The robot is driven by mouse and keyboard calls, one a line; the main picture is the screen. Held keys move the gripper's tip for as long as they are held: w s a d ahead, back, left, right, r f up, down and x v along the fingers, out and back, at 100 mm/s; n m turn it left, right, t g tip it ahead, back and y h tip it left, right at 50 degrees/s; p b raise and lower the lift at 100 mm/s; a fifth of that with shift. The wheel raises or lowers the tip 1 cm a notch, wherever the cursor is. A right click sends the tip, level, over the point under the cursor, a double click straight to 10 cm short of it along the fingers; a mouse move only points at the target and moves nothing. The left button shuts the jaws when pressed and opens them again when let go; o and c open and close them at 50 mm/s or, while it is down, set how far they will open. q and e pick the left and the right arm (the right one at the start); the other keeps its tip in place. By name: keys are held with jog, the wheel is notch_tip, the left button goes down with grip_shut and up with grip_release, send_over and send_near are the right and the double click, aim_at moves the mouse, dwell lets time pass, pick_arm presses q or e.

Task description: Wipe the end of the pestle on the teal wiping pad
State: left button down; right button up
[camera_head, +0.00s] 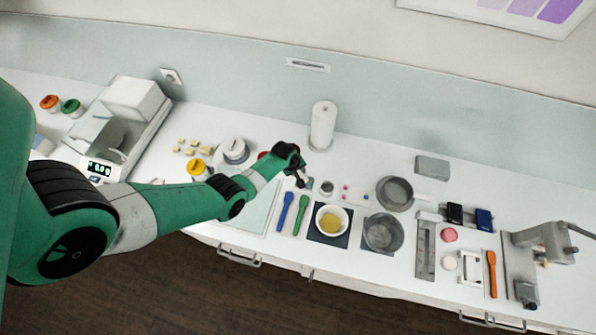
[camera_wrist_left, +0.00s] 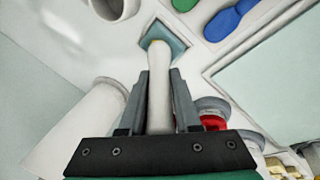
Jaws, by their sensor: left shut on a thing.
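My left gripper (camera_wrist_left: 159,78) is shut on the pestle (camera_wrist_left: 158,95), a pale rod held between both fingers and pointing away from the wrist. The far end of the pestle overlaps the small square teal wiping pad (camera_wrist_left: 176,37) in the left wrist view. I cannot tell whether it touches the pad or hovers just above it. My right gripper is not in view.
A paper roll (camera_head: 323,125) stands behind the gripper. Blue (camera_head: 285,210) and green (camera_head: 301,213) spatulas lie in front. A bowl with yellow contents (camera_head: 331,221) and grey pans (camera_head: 394,193) are to the right. A scale (camera_head: 120,125) stands at the left. A pale sheet (camera_head: 258,212) lies left of the spatulas.

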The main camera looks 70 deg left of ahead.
pick_arm(q)
jog(key=shift+w+d, duration=0.3)
jog(key=shift+w, duration=0.1)
jog(key=shift+s+a+r+p, duration=0.1)
jog(key=shift+s+a+p, duration=0.15)
jog(key=shift+s, duration=0.2)
jog(key=shift+s+a+p, duration=0.1)
jog(key=shift+s+a, duration=0.25)
jog(key=shift+s, duration=0.1)
jog(key=shift+w+d+b, duration=0.45)
jog(key=shift+w+d, duration=0.15)
jog(key=shift+w, duration=0.3)
dwell(0.5)
jog(key=shift+s+a, duration=0.1)
jog(key=shift+s, duration=0.05)
jog(key=shift+s+a+p, duration=0.4)
jog(key=shift+s+a, duration=0.15)
jog(key=shift+s, duration=0.3)
jog(key=shift+w, duration=0.1)
